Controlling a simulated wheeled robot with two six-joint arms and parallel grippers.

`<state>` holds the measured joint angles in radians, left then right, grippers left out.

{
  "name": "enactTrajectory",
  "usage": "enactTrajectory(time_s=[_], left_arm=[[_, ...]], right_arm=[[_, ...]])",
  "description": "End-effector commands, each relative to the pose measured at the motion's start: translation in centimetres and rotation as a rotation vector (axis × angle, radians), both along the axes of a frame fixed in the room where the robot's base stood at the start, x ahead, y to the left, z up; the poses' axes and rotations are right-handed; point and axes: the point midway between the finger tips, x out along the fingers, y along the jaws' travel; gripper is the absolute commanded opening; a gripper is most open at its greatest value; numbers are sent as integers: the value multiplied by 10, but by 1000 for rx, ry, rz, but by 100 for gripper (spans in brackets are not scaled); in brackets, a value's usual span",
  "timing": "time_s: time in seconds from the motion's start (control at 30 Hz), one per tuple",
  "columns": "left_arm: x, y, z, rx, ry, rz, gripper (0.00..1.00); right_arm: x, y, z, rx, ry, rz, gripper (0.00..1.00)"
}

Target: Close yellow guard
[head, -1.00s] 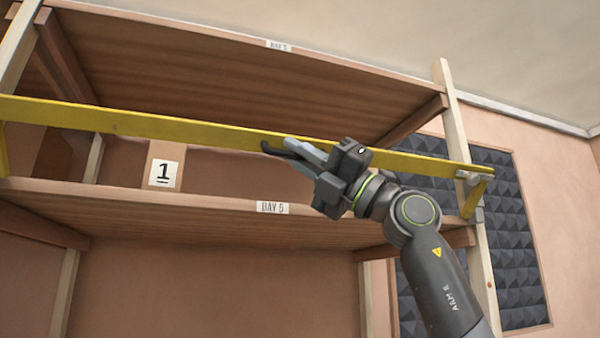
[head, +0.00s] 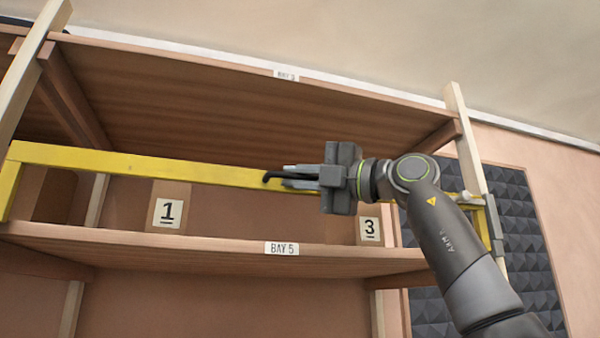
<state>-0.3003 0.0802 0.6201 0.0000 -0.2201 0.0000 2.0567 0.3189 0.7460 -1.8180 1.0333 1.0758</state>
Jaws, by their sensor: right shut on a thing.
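The yellow guard (head: 180,167) is a long bar that spans the opening of the bay above the BAY 5 shelf. Its left end (head: 11,180) turns down in front of the left side of the shelf. Its right end is at the right upright, beside a grey hinge-like fitting (head: 492,225). I cannot tell whether the guard's left end touches the upright. My left gripper is not in view.
The BAY 5 shelf (head: 220,246) runs below the guard. Cartons labelled 1 (head: 168,205) and 3 (head: 370,228) stand behind it. Wooden uprights (head: 33,75) bound the bay on both sides. Dark foam panelling (head: 530,240) is on the wall at right.

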Motion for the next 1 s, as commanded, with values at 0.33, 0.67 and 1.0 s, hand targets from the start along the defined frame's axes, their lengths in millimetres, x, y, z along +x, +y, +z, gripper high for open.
enactTrajectory(time_s=[0.33,0.67,1.0], left_arm=[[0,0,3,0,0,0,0],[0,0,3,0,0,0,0],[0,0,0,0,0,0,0]], right_arm=[[2,1,1,0,-2,1,0],[2,1,1,0,-2,1,19],[1,-2,-1,0,-2,0,20]])
